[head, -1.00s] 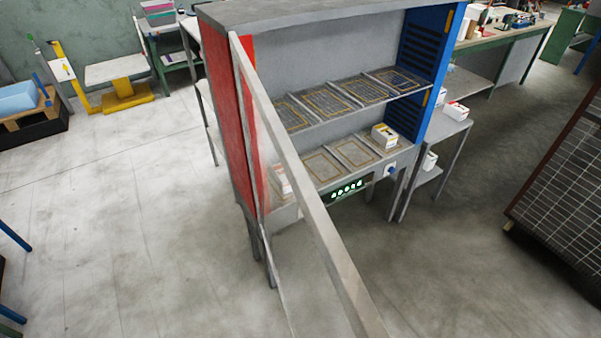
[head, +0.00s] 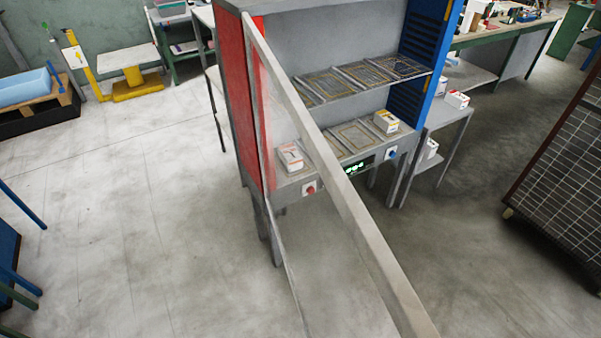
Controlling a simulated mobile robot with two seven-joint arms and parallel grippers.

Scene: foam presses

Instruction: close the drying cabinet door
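The drying cabinet (head: 240,115) stands in the upper middle, with a red left side, a blue right side and a grey top. Its door (head: 345,187) stands wide open. It is a pale grey frame around a see-through pane, attached at the cabinet's left front edge. It reaches out towards me, and its near end runs out of the bottom of the picture. Neither of my grippers is in view.
The cabinet's shelves hold trays (head: 356,136), a red-and-white box (head: 291,157) and a yellow-and-white box (head: 386,122). A small side table (head: 452,118) stands right of it. A dark rack (head: 565,170) is at far right. Floor left of the door is clear.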

